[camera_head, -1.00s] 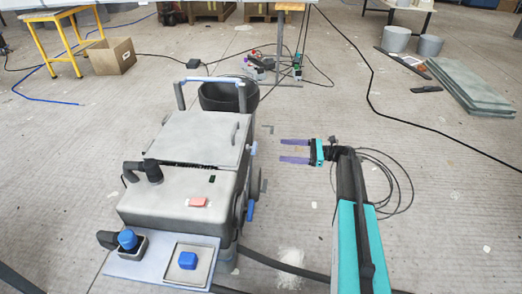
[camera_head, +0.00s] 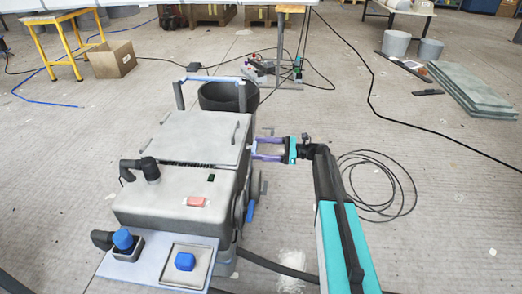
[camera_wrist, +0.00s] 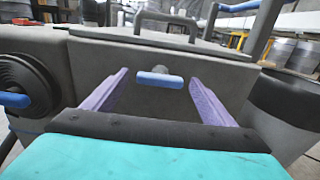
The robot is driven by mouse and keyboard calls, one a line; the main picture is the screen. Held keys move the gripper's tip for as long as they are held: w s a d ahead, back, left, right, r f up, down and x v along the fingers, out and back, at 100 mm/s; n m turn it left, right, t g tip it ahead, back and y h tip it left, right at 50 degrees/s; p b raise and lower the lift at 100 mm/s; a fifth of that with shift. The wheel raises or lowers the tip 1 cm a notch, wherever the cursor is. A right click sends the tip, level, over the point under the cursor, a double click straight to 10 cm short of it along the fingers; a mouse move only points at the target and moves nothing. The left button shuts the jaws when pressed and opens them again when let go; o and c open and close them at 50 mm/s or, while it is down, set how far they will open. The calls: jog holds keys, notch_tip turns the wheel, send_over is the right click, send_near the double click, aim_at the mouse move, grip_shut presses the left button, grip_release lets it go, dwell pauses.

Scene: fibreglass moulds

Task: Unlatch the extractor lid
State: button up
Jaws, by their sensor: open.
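The grey extractor (camera_head: 180,206) stands on the floor left of my arm. Its lid (camera_head: 200,138) is down on the body, with a handle on its right edge. In the wrist view the lid's handle (camera_wrist: 166,18) shows at the top. A blue latch knob (camera_wrist: 160,79) sits on the side wall below the lid edge. My gripper (camera_head: 254,149) is open and empty at the extractor's right side. In the wrist view its purple fingers (camera_wrist: 158,85) point at the wall, one on each side of the blue latch, apart from it. The latch is hard to make out in the head view.
A dark bucket (camera_head: 229,97) stands behind the lid. Looped black cable (camera_head: 380,185) lies right of my arm. Stacked slabs (camera_head: 470,88) lie at far right.

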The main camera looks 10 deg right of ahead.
jog(key=shift+c, duration=0.3)
jog(key=c, duration=1)
jog(key=shift+r+n+p, duration=0.1)
jog(key=shift+n+p, duration=0.4)
jog(key=n, duration=0.8)
jog(key=n+p, duration=0.1)
jog(key=n, duration=0.8)
jog(key=shift+s+f, duration=0.15)
jog(key=shift+f, duration=0.05)
